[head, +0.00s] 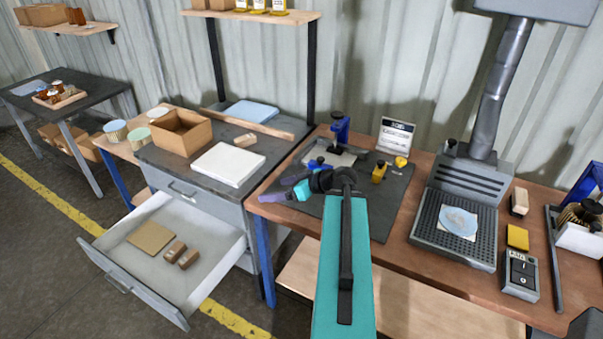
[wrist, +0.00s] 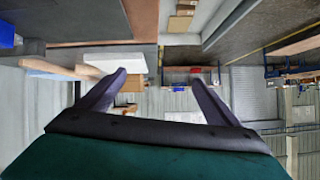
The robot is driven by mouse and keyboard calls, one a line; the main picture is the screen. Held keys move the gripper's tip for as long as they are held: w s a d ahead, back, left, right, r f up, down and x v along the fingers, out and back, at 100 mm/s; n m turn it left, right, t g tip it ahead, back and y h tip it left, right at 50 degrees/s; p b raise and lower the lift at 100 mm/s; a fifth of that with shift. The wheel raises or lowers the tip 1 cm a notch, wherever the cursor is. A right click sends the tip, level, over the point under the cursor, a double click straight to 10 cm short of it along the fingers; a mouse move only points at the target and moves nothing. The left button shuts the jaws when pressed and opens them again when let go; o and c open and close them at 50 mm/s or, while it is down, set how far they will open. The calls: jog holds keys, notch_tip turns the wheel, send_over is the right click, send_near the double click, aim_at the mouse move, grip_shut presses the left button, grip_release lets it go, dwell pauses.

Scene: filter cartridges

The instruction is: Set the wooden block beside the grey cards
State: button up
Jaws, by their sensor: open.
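A small light wooden block (head: 245,140) lies on the dark cabinet top, just behind a thick white slab (head: 228,164). Two brown blocks (head: 182,254) lie side by side in the open drawer, to the right of a flat tan card (head: 151,236). I cannot make out any cards that are clearly grey. My gripper (head: 283,189) is over the left end of the workbench, right of the white slab and apart from the wooden block. In the wrist view my gripper (wrist: 158,86) has its fingers spread with nothing between them.
The grey drawer (head: 206,295) is pulled out. An open cardboard box (head: 181,131), a long wooden strip (head: 249,123) and a blue flat item (head: 251,111) crowd the cabinet top. A blue clamp stand (head: 340,130) and a sign (head: 396,137) stand on the bench.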

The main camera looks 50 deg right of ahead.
jog(key=w+a+f+n+g+y+b, duration=0.25)
jog(key=a+f+g+b, duration=0.2)
jog(key=a+f, duration=1.4)
jog(key=s+a+f+g+b, duration=0.2)
jog(key=s+a+f, duration=0.1)
jog(key=a+f, duration=0.4)
jog(key=s+a+f+g+b, duration=0.2)
jog(key=a+f, duration=0.4)
jog(key=f, duration=0.2)
jog(key=s+a+f+g+h+b, duration=0.1)
jog(key=s+a+f+g+b, duration=0.25)
jog(key=s+f, duration=0.6)
jog(key=s+a+f+g+h+b, duration=0.25)
jog(key=s+a+f, duration=0.25)
jog(key=s+f, duration=0.45)
jog(key=s+d+f+m+g+h, duration=0.2)
jog(key=s+d+f+m+h, duration=0.1)
jog(key=s+d+f+m, duration=0.1)
jog(key=shift+s+d+f, duration=0.15)
jog(key=shift+s+d, duration=0.4)
jog(key=shift+d, duration=0.15)
jog(key=shift+g, duration=0.25)
